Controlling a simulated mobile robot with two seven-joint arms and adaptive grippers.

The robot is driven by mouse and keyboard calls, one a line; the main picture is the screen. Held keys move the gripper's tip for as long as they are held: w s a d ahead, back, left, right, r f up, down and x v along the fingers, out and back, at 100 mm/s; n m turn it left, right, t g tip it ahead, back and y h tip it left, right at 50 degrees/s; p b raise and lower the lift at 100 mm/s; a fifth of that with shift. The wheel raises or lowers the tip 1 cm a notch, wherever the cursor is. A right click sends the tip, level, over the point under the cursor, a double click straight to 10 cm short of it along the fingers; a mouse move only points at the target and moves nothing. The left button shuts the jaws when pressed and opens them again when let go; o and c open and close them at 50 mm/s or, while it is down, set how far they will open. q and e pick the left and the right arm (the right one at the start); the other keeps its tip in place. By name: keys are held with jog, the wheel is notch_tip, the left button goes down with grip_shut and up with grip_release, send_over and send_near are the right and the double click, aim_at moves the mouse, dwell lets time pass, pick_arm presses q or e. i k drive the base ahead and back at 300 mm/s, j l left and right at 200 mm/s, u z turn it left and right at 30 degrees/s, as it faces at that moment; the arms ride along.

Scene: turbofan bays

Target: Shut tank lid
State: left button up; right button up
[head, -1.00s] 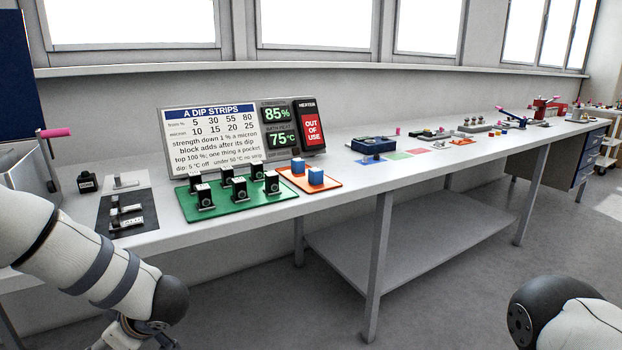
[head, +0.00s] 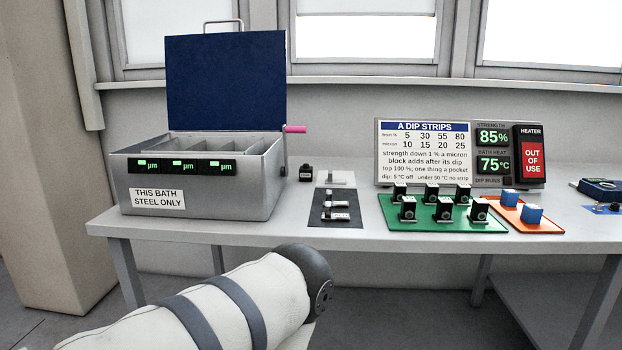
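The tank (head: 204,181) is a grey metal box at the left end of the bench, with a "THIS BATH STEEL ONLY" label and several small green displays on its front. Its dark blue lid (head: 226,82) stands upright at the back, open, with a metal handle (head: 223,24) on its top edge. Dividers show inside the tank. A pink-ended lever (head: 295,129) sticks out at the tank's right side. One of my arms crosses the bottom of the view, in front of the bench. Neither gripper is in view.
A dark mat (head: 335,216) with small metal parts lies right of the tank, near a small black block (head: 306,173). A green tray (head: 440,222) of black blocks, an orange tray (head: 545,227) with blue blocks and a sign (head: 424,153) stand further right.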

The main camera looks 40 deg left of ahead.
aim_at(232, 80)
jog(key=k+j, duration=0.1)
jog(key=j, duration=0.75)
jog(key=k+j, duration=0.1)
jog(key=j, duration=0.75)
jog(key=k+j, duration=0.1)
jog(key=j, duration=0.75)
jog(key=k+j, duration=0.1)
jog(key=j, duration=0.7)
jog(key=k+j, duration=0.1)
jog(key=j, duration=0.75)
jog(key=j+z, duration=0.25)
jog(key=j, duration=0.3)
jog(key=j+z, duration=0.25)
jog(key=j, duration=0.25)
jog(key=k+j+z, duration=0.25)
jog(key=j, duration=0.3)
jog(key=i, duration=0.1)
